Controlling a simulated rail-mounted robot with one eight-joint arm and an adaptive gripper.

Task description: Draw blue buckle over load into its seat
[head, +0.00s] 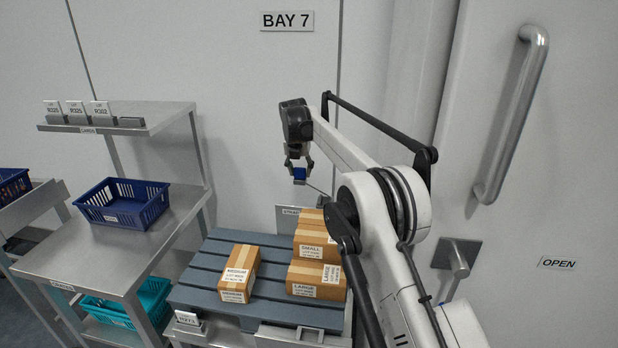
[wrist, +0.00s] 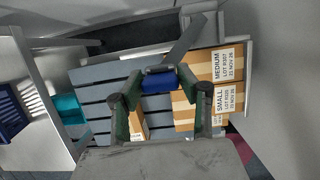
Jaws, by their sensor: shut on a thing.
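The blue buckle (head: 299,173) is between the fingertips of my gripper (head: 299,168), which is shut on it, high above the far side of the pallet. In the wrist view the blue buckle (wrist: 158,84) sits between the two fingers, with a grey strap (wrist: 186,40) running from it to the upper right. The load is several brown cartons, among them one marked MEDIUM (head: 239,272) and one marked LARGE (head: 316,279), on a blue-grey slatted pallet (head: 205,274). I cannot clearly make out the buckle's seat.
A steel table (head: 150,243) at the left holds a dark blue crate (head: 92,213), with a teal crate (head: 152,292) on the shelf below. A small shelf (head: 150,112) with label cards stands above. A door with a long handle (head: 512,115) is at the right.

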